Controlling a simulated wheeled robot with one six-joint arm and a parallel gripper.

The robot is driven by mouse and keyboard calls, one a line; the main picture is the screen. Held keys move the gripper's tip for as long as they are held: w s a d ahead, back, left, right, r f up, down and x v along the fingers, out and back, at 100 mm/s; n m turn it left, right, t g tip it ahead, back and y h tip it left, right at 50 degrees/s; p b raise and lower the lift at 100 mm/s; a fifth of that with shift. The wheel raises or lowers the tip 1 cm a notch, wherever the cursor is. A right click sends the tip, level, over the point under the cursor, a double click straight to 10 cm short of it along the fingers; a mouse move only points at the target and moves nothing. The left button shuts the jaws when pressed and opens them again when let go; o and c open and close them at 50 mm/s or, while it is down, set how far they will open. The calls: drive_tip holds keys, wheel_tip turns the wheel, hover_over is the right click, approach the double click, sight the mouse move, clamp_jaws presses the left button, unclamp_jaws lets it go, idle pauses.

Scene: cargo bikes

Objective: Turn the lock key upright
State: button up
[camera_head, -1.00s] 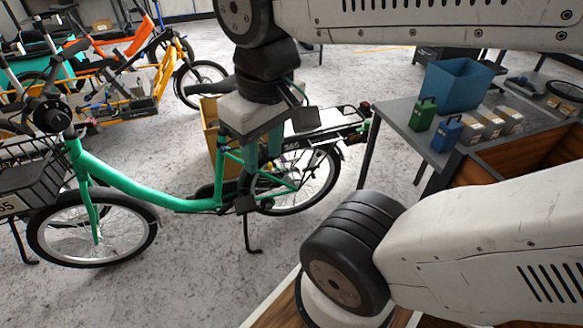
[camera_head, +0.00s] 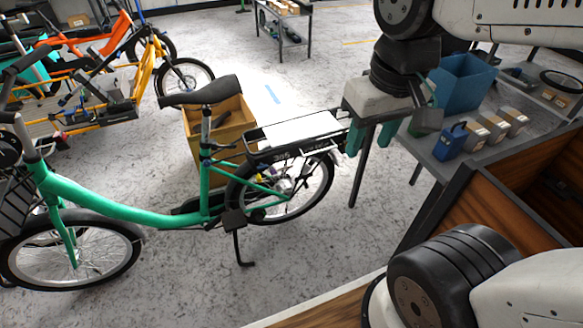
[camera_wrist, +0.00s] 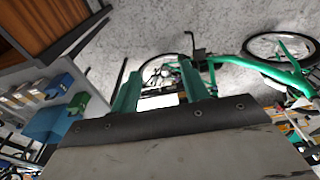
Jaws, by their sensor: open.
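A green bike (camera_head: 130,213) stands on its kickstand, side-on, with a rear rack (camera_head: 300,130) and a dark plate marked with a number. It also shows upside down in the wrist view (camera_wrist: 275,72). I cannot make out a lock key; the rear wheel (camera_head: 310,195) area is too small and cluttered to tell. My gripper (camera_head: 370,137) hangs at the rack's rear end, in front of the table in the picture. Its two teal fingers are apart with nothing seen between them; they also show in the wrist view (camera_wrist: 160,92).
A grey table (camera_head: 440,172) at right holds a blue bin (camera_head: 462,82), a blue box (camera_head: 452,140) and several small boxes. A wooden crate (camera_head: 225,125) stands behind the bike. An orange bike (camera_head: 150,55) is at back left.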

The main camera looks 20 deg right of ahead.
drive_tip(key=w+a+f+t, duration=0.1)
drive_tip(key=w+f, duration=0.7)
drive_tip(key=w, duration=0.4)
drive_tip(key=w+a+f, duration=0.1)
drive_tip(key=w+f, duration=0.7)
drive_tip(key=w, duration=0.3)
drive_tip(key=t, duration=0.2)
approach(273, 171)
drive_tip(key=s+r, duration=0.1)
drive_tip(key=s, duration=0.7)
drive_tip(key=w+f+t, duration=0.4)
drive_tip(key=f+t, duration=0.6)
drive_tip(key=t, duration=0.3)
drive_tip(key=shift+w+f, duration=0.15)
drive_tip(key=shift+w, duration=3.7)
